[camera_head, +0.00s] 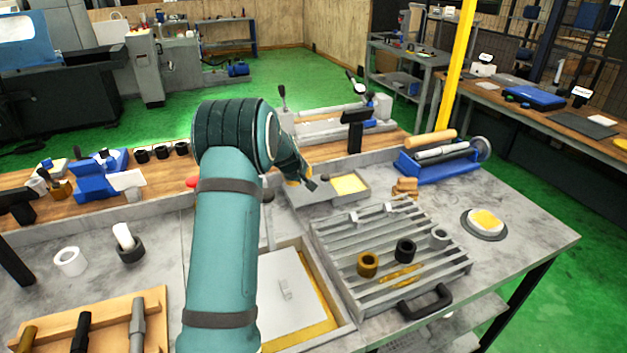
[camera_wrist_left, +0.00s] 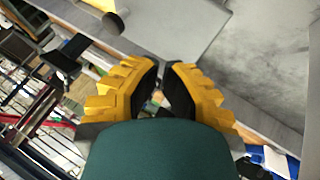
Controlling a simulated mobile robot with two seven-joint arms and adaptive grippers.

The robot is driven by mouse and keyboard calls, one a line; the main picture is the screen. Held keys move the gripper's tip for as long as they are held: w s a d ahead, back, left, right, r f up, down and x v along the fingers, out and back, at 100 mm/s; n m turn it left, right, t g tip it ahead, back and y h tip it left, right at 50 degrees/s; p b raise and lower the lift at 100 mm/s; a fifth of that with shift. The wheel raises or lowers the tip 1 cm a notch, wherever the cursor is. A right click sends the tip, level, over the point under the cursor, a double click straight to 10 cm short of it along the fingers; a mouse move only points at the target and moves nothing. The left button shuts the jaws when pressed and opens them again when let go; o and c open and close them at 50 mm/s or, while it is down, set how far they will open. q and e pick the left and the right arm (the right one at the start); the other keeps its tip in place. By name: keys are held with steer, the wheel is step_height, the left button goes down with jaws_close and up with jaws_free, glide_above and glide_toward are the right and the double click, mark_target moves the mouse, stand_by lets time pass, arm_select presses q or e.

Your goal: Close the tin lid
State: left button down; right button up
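My left gripper (camera_head: 309,184) is at the back of the grey bench, just above a shallow grey tin (camera_head: 361,196). The tin's right part shows a yellow inside; a flat grey plate, seemingly its lid (camera_head: 318,194), lies over the left part. The gripper and my arm hide some of that side, and I cannot tell whether they touch it. In the left wrist view my gripper (camera_wrist_left: 164,72) has yellow fingers with black pads, a narrow gap between them and nothing held. A flat grey plate shows beyond the fingertips. My right gripper is not in view.
A larger grey box with a flat handled cover (camera_head: 276,302) is right of my arm. A slatted grey rack (camera_head: 336,255) with rings stands right of it. A blue holder (camera_head: 438,167) is at the back right. The bench's right side is mostly clear around a round dish (camera_head: 467,226).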

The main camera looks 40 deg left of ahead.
mark_target(304, 193)
arm_select(q)
steer(key=x, duration=0.7)
steer(key=shift+s+f, duration=0.1)
steer(key=w, duration=0.2)
steer(key=shift+w+d, duration=0.25)
steer(key=shift+d, duration=0.05)
steer(key=shift+w+d, duration=0.2)
steer(key=shift+w, duration=0.45)
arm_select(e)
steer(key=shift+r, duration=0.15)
